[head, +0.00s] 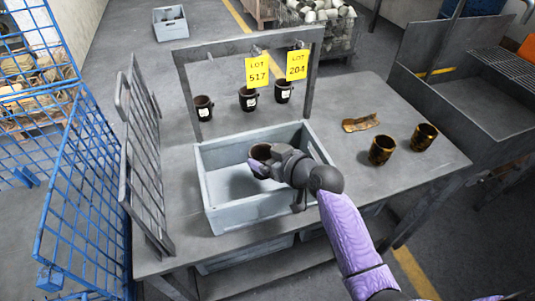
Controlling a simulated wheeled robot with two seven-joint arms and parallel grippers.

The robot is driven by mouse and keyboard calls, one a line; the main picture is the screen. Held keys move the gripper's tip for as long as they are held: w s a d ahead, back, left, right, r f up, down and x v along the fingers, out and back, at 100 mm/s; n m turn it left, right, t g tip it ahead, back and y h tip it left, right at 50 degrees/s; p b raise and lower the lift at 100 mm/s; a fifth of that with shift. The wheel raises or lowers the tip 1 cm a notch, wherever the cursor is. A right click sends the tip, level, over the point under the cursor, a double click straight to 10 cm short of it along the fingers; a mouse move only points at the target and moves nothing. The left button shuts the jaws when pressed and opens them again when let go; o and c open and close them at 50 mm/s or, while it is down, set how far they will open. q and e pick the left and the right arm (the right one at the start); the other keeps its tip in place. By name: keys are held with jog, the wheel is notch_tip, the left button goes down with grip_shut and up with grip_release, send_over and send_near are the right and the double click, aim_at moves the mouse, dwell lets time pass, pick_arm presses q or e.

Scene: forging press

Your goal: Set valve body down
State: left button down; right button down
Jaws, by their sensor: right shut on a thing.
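My right gripper (274,163) is over the grey crate (220,205) on the table. It is shut on a dark, cup-like valve body (261,152), held at or inside the crate's opening. Part of the valve body is hidden by the gripper, and I cannot tell whether it touches the crate floor. Three dark valve bodies with white labels (203,108) (248,99) (283,91) are at the back of the table by the frame. Two brownish-gold valve bodies (382,150) (424,137) stand on the table's right side. My left gripper is not in view.
A grey frame (177,75) carries yellow tags reading LOT 517 (257,72) and LOT 204 (297,65). A brown curved piece (361,123) lies right of the crate. A metal rack (140,150) stands at the table's left edge. The table's right front is clear.

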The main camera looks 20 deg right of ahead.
grip_release()
jog(key=shift+r, duration=0.15)
jog(key=shift+r+p, duration=0.65)
jog(key=shift+p, duration=0.1)
jog(key=p+v, duration=0.2)
jog(key=v, duration=0.9)
jog(key=shift+s+d, duration=0.15)
jog(key=shift+s, duration=0.3)
jog(key=shift+f, duration=0.1)
